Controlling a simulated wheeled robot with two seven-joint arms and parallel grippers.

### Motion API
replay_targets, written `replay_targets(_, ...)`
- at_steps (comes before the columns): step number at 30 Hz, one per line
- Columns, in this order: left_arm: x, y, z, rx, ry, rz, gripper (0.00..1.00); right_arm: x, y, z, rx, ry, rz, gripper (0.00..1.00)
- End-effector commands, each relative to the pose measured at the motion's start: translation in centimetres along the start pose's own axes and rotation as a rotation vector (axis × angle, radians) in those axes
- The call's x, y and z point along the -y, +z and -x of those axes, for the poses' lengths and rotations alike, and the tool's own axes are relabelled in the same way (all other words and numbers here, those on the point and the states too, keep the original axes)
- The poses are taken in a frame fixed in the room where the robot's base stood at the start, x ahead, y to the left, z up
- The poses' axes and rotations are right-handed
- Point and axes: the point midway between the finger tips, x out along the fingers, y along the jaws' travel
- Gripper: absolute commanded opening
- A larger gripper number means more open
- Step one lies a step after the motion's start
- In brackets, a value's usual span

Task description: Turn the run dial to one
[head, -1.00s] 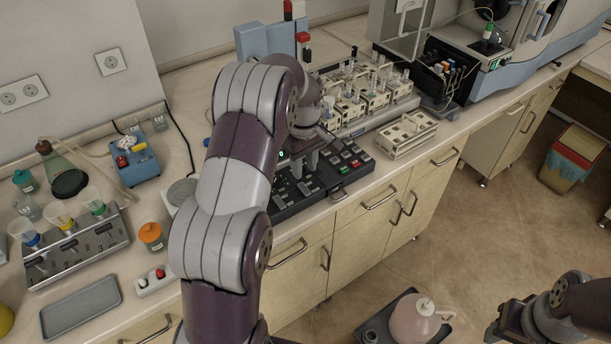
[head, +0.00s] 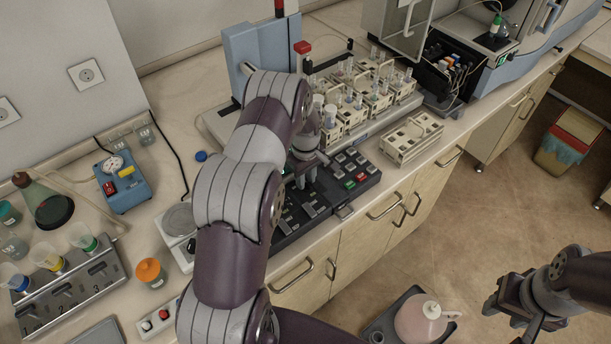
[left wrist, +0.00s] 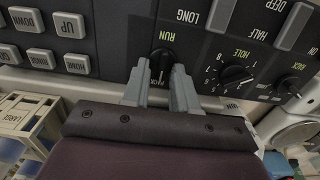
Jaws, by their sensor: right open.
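The run dial (left wrist: 160,64) is a round black knob with a pale pointer mark, under the yellow-green word RUN on a dark control panel (left wrist: 119,54). My left gripper (left wrist: 160,75) has one grey finger on each side of the dial. I cannot tell whether the fingers press on it. In the head view my left gripper (head: 307,177) is low over the panel (head: 310,203), and the dial cannot be made out there. My right gripper (head: 512,318) is open and empty, at the lower right over the floor, far from the panel.
The hole dial (left wrist: 236,76) and rack dial (left wrist: 289,86) sit beside the run dial. Up, down and home buttons (left wrist: 68,25) lie on the other side. Sample racks (head: 365,95) stand behind the panel, and a cream rack (head: 412,137) to its right.

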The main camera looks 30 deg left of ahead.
Motion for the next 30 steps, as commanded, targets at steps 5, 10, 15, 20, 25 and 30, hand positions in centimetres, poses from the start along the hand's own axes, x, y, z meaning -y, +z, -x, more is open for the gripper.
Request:
replay_targets(5, 0.0, 0.0, 0.0, -0.001, 0.001, 0.000, 0.00, 0.0, 0.0, 0.0, 0.000, 0.000, 0.000, 0.43)
replay_targets(10, 0.0, 0.0, 0.0, 0.000, 0.000, 0.005, 0.00, 0.0, 0.0, 0.0, 0.000, 0.000, 0.000, 0.43)
replay_targets(15, 0.0, 0.1, 0.0, 0.000, 0.001, 0.047, 0.00, 0.0, 0.0, -0.3, 0.000, 0.000, 0.000, 0.43)
replay_targets(20, 0.0, 0.1, -0.1, 0.000, 0.001, 0.139, 0.00, 0.0, 0.1, -0.9, 0.000, 0.000, 0.000, 0.43)
replay_targets(25, 0.0, 0.1, -0.1, 0.001, 0.002, 0.282, 0.00, 0.0, 0.2, -1.6, 0.000, 0.000, 0.000, 0.43)
replay_targets(30, 0.1, 0.1, -0.1, 0.001, 0.001, 0.436, 0.00, 0.0, 0.3, -2.2, 0.000, 0.000, 0.000, 0.43)
